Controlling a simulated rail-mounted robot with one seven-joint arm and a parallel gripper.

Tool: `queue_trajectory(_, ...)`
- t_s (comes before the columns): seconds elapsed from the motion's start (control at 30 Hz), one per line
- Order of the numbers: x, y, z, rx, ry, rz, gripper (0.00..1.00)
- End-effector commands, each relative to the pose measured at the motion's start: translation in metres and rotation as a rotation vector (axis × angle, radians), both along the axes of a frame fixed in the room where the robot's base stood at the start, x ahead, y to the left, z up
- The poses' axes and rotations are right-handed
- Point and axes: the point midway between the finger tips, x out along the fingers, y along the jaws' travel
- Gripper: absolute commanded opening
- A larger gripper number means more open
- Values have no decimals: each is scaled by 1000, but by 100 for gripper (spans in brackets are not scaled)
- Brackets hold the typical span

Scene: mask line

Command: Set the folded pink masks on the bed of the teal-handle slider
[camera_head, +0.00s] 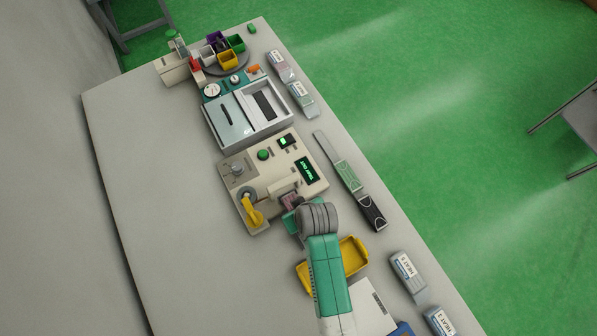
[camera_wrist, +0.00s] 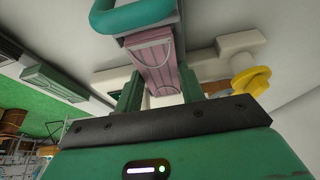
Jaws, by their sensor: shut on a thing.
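The folded pink masks (camera_wrist: 165,66) are between the two green fingers of my gripper (camera_wrist: 160,92), which is shut on them. In the head view the pink masks (camera_head: 291,201) show as a small patch at the lower right corner of the beige machine, partly hidden by my gripper (camera_head: 293,212). In the wrist view a teal loop handle (camera_wrist: 134,16) with a grey piece lies just beyond the masks. This appears to be the teal-handle slider; its bed is mostly hidden. I cannot tell whether the masks touch it.
The beige machine (camera_head: 262,165) has a yellow lever (camera_head: 253,212) close to my gripper. A black-handled slider (camera_head: 372,213) bearing green masks (camera_head: 348,176) lies to the right. A yellow tray (camera_head: 353,256) is partly under my arm. The left side of the table is clear.

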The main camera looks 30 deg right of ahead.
Motion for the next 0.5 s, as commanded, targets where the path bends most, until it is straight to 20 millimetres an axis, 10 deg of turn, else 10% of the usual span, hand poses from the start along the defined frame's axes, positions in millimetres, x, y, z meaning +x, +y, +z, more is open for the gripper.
queue_trajectory(0.3,0,0,0,0,0,0,18)
queue_trajectory(0.33,0,0,0,0,0,0,43)
queue_trajectory(0.5,0,0,0,0,0,0,64)
